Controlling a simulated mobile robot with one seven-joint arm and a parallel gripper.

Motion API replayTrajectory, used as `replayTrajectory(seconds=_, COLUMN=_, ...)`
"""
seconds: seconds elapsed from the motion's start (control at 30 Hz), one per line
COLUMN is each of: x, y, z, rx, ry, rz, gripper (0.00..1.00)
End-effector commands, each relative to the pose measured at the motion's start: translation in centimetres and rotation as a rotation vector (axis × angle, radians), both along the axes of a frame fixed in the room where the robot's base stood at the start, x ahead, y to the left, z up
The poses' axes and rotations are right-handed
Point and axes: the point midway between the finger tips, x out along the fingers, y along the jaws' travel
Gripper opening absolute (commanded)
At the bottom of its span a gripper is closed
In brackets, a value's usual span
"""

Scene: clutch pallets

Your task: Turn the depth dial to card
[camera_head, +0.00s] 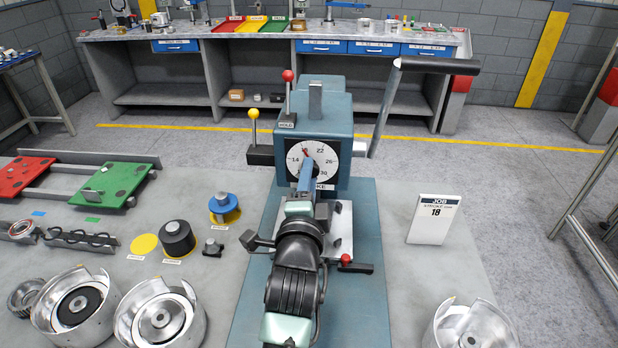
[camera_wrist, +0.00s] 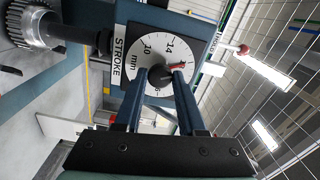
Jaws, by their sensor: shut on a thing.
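The depth dial (camera_head: 330,167) is a white round face on the front of a blue-grey machine, above a label ending in "KE". In the wrist view the dial (camera_wrist: 132,62) shows 10 and 14 beside a STROKE label. Its red pointer (camera_wrist: 179,66) lies beyond 14; in the head view it points up and left, between 14 and 22, and I cannot read a number under it. My gripper (camera_wrist: 166,75) is shut on the dark knob at the dial's centre. My gripper (camera_head: 307,165) covers the lower left of the face. The job card (camera_head: 432,218) reads 18.
A yellow-knobbed lever (camera_head: 253,128) and a red-knobbed HOLD lever (camera_head: 288,98) stand by the dial. A long black-gripped handle (camera_head: 437,66) rises at right. Metal housings (camera_head: 160,315), a green pallet (camera_head: 112,184) and a red pallet (camera_head: 22,175) lie at left. Bench space around the card is clear.

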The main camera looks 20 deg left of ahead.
Motion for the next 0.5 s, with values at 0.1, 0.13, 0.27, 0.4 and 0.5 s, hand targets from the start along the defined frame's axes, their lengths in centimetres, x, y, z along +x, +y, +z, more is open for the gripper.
replayTrajectory(seconds=0.1, x=-0.01, y=0.01, z=-0.12, rx=-0.002, ry=0.003, rz=0.001, gripper=0.00)
replayTrajectory(seconds=0.13, x=-0.01, y=0.01, z=-0.12, rx=-0.002, ry=0.003, rz=0.001, gripper=0.00)
replayTrajectory(seconds=0.27, x=-0.01, y=0.01, z=-0.12, rx=-0.003, ry=0.002, rz=0.001, gripper=0.57)
replayTrajectory(seconds=0.4, x=0.00, y=0.01, z=-0.08, rx=-0.003, ry=0.001, rz=0.001, gripper=0.68)
replayTrajectory(seconds=0.5, x=0.00, y=0.00, z=-0.05, rx=-0.002, ry=0.000, rz=0.000, gripper=0.68)
